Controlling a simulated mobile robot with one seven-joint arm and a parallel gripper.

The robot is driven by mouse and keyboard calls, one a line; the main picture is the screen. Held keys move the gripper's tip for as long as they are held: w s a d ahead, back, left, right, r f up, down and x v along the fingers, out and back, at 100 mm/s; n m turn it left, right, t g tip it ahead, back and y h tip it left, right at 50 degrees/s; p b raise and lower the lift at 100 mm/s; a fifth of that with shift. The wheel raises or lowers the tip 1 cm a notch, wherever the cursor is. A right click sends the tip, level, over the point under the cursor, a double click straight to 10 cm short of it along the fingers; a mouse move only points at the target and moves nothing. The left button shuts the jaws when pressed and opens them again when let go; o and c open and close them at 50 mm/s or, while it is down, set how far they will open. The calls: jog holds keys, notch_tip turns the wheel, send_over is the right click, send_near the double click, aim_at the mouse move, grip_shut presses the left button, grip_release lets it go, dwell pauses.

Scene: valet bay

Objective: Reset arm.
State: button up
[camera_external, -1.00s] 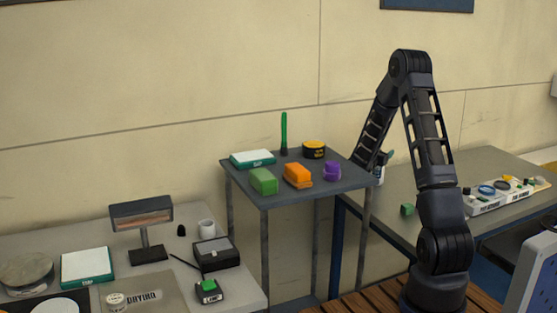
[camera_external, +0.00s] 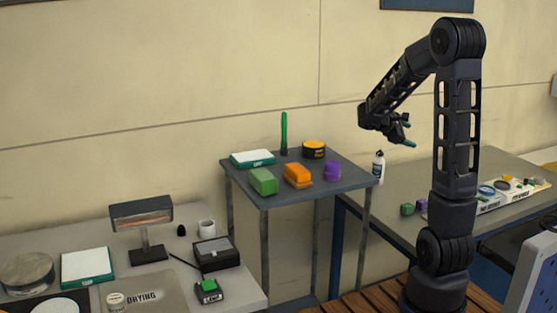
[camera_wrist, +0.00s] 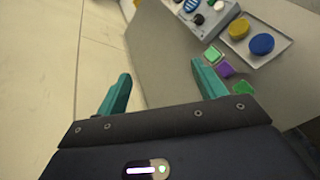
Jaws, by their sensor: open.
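My gripper (camera_external: 407,132) is raised in the air above the right table, near the white bottle, with its teal fingertips pointing right and down. In the wrist view my gripper (camera_wrist: 160,88) shows its two teal fingers spread apart with nothing between them. My arm is bent at a high elbow, clear of the tables. A green cube (camera_external: 407,209) and a purple cube (camera_external: 421,206) sit on the right table below my gripper. They also show in the wrist view as a green block (camera_wrist: 213,54) and a purple block (camera_wrist: 225,69), beyond the right finger.
The small grey stand (camera_external: 335,180) holds green, orange and purple blocks, a green upright stick and a yellow-black tin. A white bottle (camera_external: 379,167) stands behind it. A labelled tray (camera_external: 505,197) lies on the right table. The left table (camera_external: 185,280) holds a lamp and several items.

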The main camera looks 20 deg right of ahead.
jog(key=s+a+r+m+t+y, duration=0.1)
jog(key=s+a+m+y, duration=0.4)
jog(key=s+a, duration=0.6)
jog(key=s+a+r+m+t+y, duration=0.2)
jog(key=s+a+m+y, duration=0.3)
jog(key=s+a, duration=0.7)
jog(key=t+y, duration=0.1)
jog(key=y, duration=0.1)
jog(key=shift+a+y, duration=0.3)
jog(key=shift+y, duration=0.1)
